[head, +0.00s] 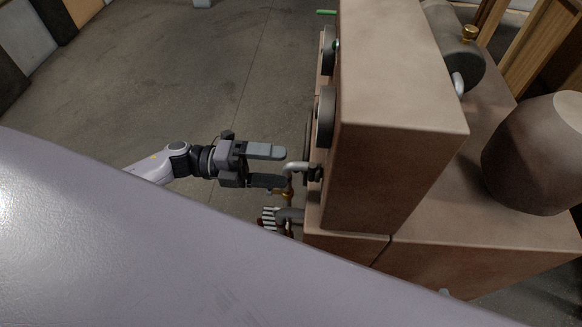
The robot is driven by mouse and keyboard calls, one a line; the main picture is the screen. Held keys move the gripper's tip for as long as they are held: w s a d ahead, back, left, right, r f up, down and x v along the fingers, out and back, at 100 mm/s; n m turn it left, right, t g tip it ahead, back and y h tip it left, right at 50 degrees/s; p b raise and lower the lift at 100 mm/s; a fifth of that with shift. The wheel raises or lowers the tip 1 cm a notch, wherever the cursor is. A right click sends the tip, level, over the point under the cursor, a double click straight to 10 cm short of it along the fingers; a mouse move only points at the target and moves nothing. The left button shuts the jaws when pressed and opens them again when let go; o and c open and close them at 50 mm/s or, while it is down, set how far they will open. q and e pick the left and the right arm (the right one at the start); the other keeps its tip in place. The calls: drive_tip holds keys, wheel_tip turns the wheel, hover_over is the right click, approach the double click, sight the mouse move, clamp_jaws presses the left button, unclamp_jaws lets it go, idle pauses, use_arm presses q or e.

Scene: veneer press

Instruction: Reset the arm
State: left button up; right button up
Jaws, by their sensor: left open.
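My left gripper (268,166) comes in from the left at the middle of the head view. It is open, with its two grey fingers apart and nothing seen between them. The fingers point right, toward the side of a brown machine (385,175). A bent metal handle or pipe (299,167) on that side lies just beyond the fingertips; I cannot tell whether they touch. My right gripper is not in view.
Round dark gauges or knobs (325,115) stick out from the machine's left face. A rounded brown tank (545,155) and a dark cylinder (455,45) sit on the machine at the right. Concrete floor (170,85) lies open at the left. A pale surface of mine hides the lower left.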

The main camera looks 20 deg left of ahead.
use_arm(q)
drive_tip(key=shift+a, duration=0.35)
drive_tip(key=shift+d, duration=0.1)
